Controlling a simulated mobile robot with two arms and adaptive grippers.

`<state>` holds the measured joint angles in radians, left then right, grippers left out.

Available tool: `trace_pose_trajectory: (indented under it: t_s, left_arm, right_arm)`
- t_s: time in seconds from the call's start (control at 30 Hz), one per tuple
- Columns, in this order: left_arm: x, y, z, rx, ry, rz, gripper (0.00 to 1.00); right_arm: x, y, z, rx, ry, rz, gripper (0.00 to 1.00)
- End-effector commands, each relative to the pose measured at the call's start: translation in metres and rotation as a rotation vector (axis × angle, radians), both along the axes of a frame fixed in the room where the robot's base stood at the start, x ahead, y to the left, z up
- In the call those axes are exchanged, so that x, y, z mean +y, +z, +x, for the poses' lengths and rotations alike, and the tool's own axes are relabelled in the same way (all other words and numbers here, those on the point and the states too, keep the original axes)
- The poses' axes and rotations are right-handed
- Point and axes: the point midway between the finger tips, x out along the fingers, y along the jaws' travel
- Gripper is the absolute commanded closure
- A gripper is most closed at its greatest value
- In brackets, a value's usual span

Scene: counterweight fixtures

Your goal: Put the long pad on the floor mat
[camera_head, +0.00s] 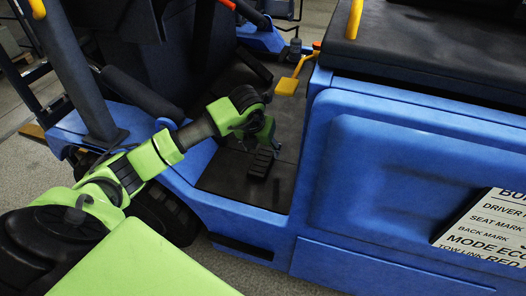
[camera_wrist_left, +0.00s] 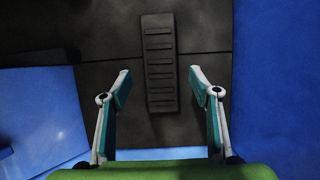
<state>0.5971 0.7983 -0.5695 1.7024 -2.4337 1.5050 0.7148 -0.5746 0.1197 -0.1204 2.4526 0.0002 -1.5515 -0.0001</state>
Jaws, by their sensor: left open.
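The long pad (camera_head: 260,165) is a black, ribbed, narrow bar. It lies flat on the dark floor mat (camera_head: 225,175) in the blue vehicle's footwell. In the left wrist view the pad (camera_wrist_left: 158,60) runs up the middle, crossing a seam in the dark floor (camera_wrist_left: 205,90). My left gripper (camera_head: 260,146) is over the footwell, just above the pad. In the wrist view its fingers (camera_wrist_left: 159,75) are spread on both sides of the pad's near part, with gaps and no visible contact. The gripper is empty. My right gripper is in neither view.
The blue side panel (camera_head: 410,190) stands right of the footwell, with a black seat (camera_head: 430,45) above it. A yellow pedal-like part (camera_head: 287,87) sticks out near the footwell's far end. A blue sill (camera_head: 245,215) edges the near side.

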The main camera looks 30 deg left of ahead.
Motion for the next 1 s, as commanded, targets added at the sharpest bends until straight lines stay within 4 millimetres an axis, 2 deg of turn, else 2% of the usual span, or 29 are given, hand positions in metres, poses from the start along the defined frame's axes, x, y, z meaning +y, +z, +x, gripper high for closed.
trace_pose_trajectory:
  t_s: [0.03,0.2,0.4,1.0]
  left_arm:
    - [-0.001,0.014,-0.004,-0.004,-0.002,0.002,0.44]
    - [-0.004,0.044,-0.017,-0.002,-0.001,0.002,0.44]
    - [-0.006,0.064,-0.025,-0.001,0.000,0.000,0.44]
    - [-0.007,0.066,-0.027,0.001,0.000,0.000,0.44]
  right_arm:
    - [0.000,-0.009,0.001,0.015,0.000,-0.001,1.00]
    - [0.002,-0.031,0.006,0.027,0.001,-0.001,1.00]
    - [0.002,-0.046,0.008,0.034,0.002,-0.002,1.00]
    - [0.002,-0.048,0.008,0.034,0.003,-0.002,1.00]
